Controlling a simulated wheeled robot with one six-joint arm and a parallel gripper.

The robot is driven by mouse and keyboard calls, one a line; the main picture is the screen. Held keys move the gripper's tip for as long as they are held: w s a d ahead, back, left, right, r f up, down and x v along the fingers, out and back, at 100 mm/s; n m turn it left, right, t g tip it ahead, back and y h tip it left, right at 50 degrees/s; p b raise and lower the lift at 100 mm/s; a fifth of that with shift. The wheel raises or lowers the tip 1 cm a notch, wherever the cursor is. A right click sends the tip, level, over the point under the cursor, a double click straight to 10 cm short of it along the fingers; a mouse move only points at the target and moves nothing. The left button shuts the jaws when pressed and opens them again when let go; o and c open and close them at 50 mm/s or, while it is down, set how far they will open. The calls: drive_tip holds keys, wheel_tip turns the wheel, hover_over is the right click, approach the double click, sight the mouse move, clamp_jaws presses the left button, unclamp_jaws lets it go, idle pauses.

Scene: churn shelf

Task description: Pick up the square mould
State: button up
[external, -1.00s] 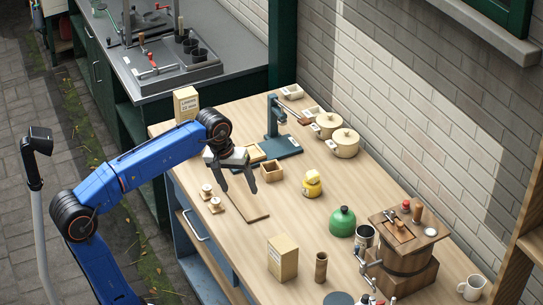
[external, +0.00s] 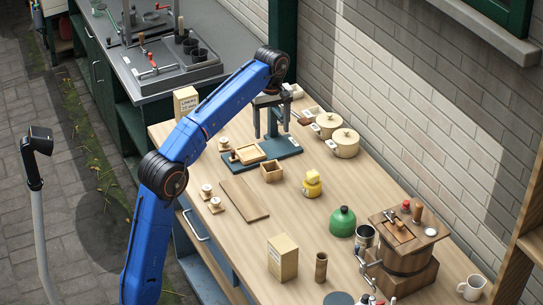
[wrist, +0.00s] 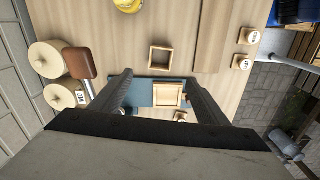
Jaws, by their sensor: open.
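Two square wooden pieces could be the square mould. A small, open-topped square box (external: 271,172) stands on the table just in front of the blue press stand; it also shows in the wrist view (wrist: 160,58). A shallow square wooden frame (external: 251,153) sits on the stand's blue base and shows in the wrist view (wrist: 169,95) between my fingers. My gripper (external: 271,136) is open and empty, pointing down over the blue base, behind and above the small box. In the wrist view its fingers (wrist: 158,77) are spread wide.
The blue base (external: 283,148) lies under my gripper. Lidded round pots (external: 345,143) stand to the right, a yellow object (external: 312,184) in front. A carton (external: 186,102) stands at the back left.

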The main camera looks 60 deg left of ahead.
hover_over(271, 167)
drive_tip(key=d, duration=0.2)
drive_tip(key=f, duration=1.2)
drive_tip(key=shift+s+f, duration=0.1)
drive_tip(key=shift+s, duration=0.2)
drive_tip(key=shift+s+f, duration=0.2)
drive_tip(key=shift+f, duration=2.45)
drive_tip(key=c, duration=1.1)
